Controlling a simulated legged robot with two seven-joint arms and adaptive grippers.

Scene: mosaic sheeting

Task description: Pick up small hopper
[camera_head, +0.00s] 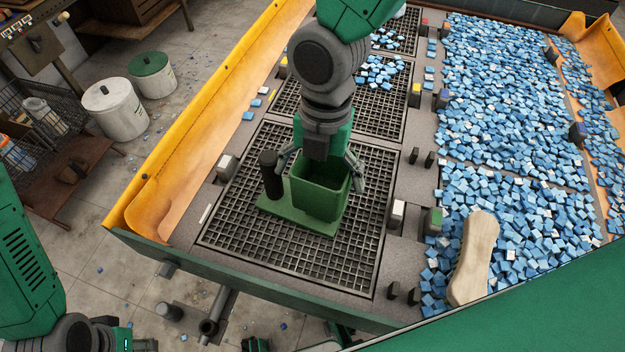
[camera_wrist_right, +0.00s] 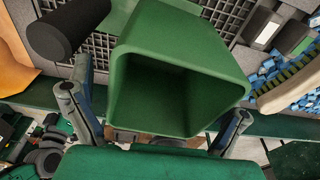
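The small hopper is a green open-topped box (camera_head: 318,200) on a flat green base, with a black upright handle (camera_head: 271,176) at its left. It stands upright on the dark grid panel (camera_head: 300,262). My right gripper (camera_head: 320,176) is over the box, its fingers spread on either side. In the right wrist view the hopper (camera_wrist_right: 180,85) fills the middle, its inside empty, and my right gripper (camera_wrist_right: 155,112) has one finger on each side. A gap shows at the left finger; contact at the right finger cannot be told. My left gripper is out of view.
Blue mosaic tiles (camera_head: 520,130) cover the right side, with a pale wooden piece (camera_head: 474,255) on them. Small blocks (camera_head: 397,213) stand beside the grid. A yellow side guard (camera_head: 190,125) borders the left. Two white bins (camera_head: 115,108) stand on the floor beyond.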

